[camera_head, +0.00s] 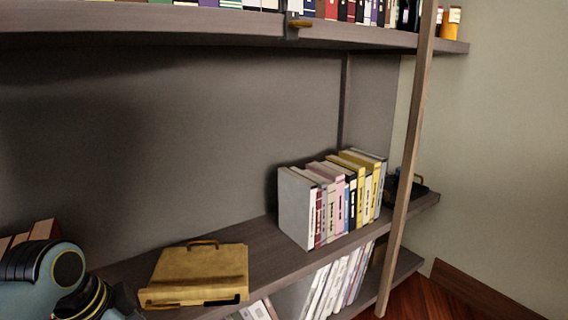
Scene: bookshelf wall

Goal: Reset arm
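Part of my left arm (50,275), with blue-grey joint housings and dark rings, shows at the lower left, in front of the shelf. No gripper fingers can be made out on it; the lower parts run out of the picture. My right arm and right gripper do not show. A tan case (198,274) with a brown handle lies on the middle shelf, to the right of my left arm.
The middle shelf (255,245) holds a row of upright books (295,207) and a dark object (408,187) at its right end. An upper shelf (150,24) carries more books. A wooden upright post (408,160) stands in front. Reddish books (36,232) are partly behind my arm.

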